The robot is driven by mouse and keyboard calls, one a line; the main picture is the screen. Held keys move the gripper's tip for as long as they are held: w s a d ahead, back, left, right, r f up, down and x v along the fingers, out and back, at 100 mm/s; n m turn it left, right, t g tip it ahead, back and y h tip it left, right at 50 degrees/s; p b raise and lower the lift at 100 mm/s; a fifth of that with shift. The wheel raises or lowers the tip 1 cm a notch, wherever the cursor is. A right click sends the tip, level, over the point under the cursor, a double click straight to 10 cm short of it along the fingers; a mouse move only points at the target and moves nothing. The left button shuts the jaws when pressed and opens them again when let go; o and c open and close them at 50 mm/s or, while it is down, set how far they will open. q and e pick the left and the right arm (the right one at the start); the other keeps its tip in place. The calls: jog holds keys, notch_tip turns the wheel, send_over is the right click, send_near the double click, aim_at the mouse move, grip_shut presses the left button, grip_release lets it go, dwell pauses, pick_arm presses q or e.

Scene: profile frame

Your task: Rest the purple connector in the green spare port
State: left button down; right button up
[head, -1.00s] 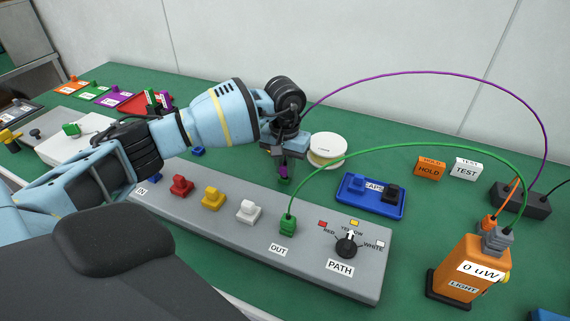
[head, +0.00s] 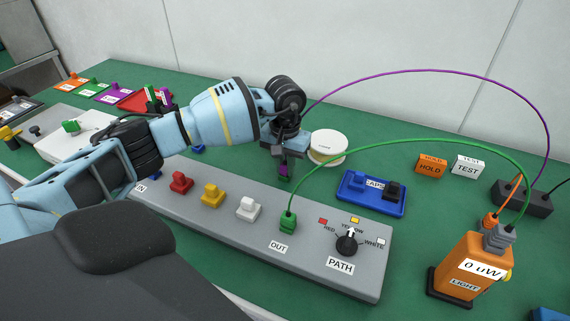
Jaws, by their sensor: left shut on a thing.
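My left gripper (head: 286,168) points down just behind the grey panel and is shut on the purple connector (head: 284,171), of which only a small part shows between the fingers. A purple cable (head: 430,71) arcs from the gripper to the right. A small dark green patch shows right below the connector; I cannot tell if it is the green spare port or whether the two touch. A green connector (head: 288,223) with a green cable stands upright at OUT on the panel (head: 310,277). My right gripper is not in view.
Red (head: 181,184), yellow (head: 213,196) and white (head: 248,209) plugs stand on the panel, with a PATH knob (head: 347,244). A blue caps tray (head: 370,208), a white round spool (head: 328,146) and an orange light meter (head: 470,263) are to the right. HOLD (head: 430,168) and TEST (head: 467,166) blocks stand behind.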

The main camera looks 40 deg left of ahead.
pick_arm(q)
jog(key=c, duration=1.3)
grip_release()
jog(key=shift+o, duration=0.2)
jog(key=shift+r, duration=0.1)
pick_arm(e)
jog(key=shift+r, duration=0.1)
pick_arm(q)
jog(key=shift+r+p, duration=1.15)
jog(key=shift+r, duration=1.25)
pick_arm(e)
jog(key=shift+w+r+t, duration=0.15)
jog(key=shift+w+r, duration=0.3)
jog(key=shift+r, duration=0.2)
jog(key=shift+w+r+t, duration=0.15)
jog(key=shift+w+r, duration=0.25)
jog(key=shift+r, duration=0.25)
pick_arm(q)
jog(key=shift+c, duration=0.2)
grip_shut()
jog(key=shift+r, duration=0.15)
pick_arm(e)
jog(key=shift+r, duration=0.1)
